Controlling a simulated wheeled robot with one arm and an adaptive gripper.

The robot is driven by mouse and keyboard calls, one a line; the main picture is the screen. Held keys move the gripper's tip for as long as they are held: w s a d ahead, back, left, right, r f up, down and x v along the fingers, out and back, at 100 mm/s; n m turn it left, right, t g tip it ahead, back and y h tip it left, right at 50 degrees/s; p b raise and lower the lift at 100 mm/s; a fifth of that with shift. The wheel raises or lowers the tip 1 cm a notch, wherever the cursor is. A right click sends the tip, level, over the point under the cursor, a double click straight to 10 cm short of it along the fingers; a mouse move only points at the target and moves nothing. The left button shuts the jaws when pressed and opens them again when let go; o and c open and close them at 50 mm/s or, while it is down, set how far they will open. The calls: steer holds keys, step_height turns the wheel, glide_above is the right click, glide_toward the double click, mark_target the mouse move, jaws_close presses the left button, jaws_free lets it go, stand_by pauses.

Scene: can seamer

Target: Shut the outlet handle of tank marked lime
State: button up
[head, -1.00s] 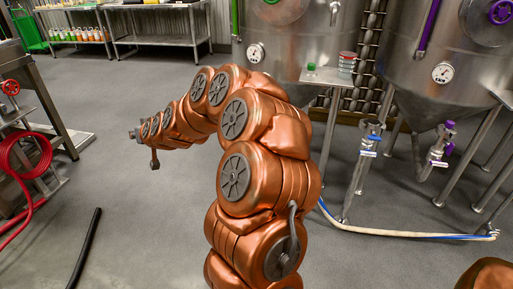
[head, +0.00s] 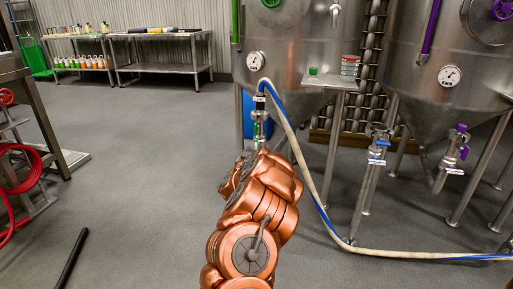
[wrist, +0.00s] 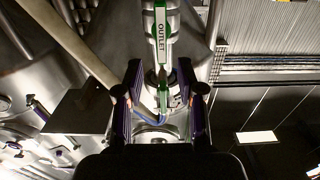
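The left tank (head: 290,55) has green fittings; I cannot read a lime mark on it. Its outlet valve (head: 259,112) hangs below, with a bit of green low on it, partly hidden by my arm. In the wrist view a valve body with an OUTLET label (wrist: 162,30) and green trim points at my gripper (wrist: 159,70). A narrow green part, seemingly the handle (wrist: 164,98), lies between the two fingers. The fingers are open on either side of it, with gaps visible; I cannot tell whether either touches it. My gripper is hidden behind my arm in the head view.
A white-and-blue hose (head: 310,180) runs from the left tank's outlet down to the floor and right. The right tank (head: 440,70) has a purple-handled valve (head: 460,150); a blue-handled valve (head: 378,150) stands between. Open floor lies left.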

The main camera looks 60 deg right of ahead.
mark_target(256, 145)
steer(key=shift+f+b+x, duration=0.2)
steer(key=shift+b+x, duration=0.6)
steer(key=shift+x, duration=2.55)
steer(key=shift+w, duration=0.1)
jaws_close()
